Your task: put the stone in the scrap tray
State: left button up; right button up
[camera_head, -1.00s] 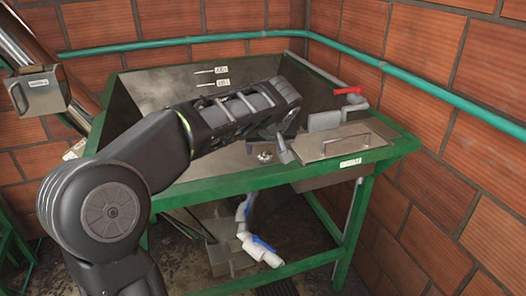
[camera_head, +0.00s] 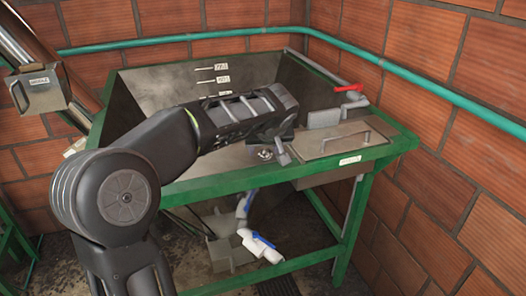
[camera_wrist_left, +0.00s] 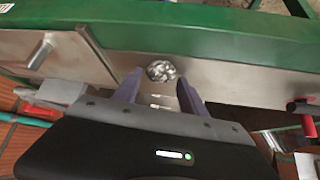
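The stone (camera_head: 264,154) is a small, shiny grey lump on the metal surface by the tank's front green rim. In the left wrist view the stone (camera_wrist_left: 161,71) lies just beyond and between the fingertips. My left gripper (camera_wrist_left: 160,82) is open, its two dark fingers apart, and nothing is held. In the head view its hand hangs over the tank, with a fingertip close to the stone's right side. A labelled metal box (camera_head: 38,92) hangs at the left; I cannot tell whether it is the scrap tray. My right gripper is out of view.
A metal lid with a handle (camera_head: 340,141) covers the tank's right front. A red-handled valve (camera_head: 349,89) sits behind it. The green rim (camera_head: 200,188) runs along the front. Brick walls and a green pipe close off the back and right. White pipes lie below.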

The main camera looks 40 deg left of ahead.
aim_at(264, 150)
pick_arm(q)
grip_shut()
dwell(0.3)
jog(key=shift+r, duration=0.1)
notch_tip(264, 150, up, 10)
dwell(0.6)
dwell(0.4)
